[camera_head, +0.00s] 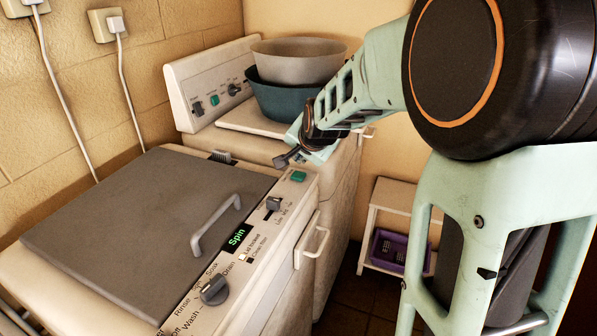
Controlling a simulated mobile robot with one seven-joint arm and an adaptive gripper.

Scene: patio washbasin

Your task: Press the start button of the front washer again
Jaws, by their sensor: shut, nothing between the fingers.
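The front washer (32,270) is the near cream machine with a grey lid (150,220). Its control panel runs along the right side of the lid. A green button (298,176) sits at the far end of this panel, beyond a slider switch (273,204). A display (237,238) on the panel reads "Spin" in green. My gripper (284,160) is shut and empty. Its tip appears just above and left of the green button in the picture. I cannot tell the gap between them, but the button's face is visible.
A second washer (182,84) stands behind, with a grey basin (298,62) stacked in a teal basin (280,100) on top. A lid handle (216,224) and a side handle (316,240) stick out. A low shelf (395,196) holds a purple crate (388,250) at the right.

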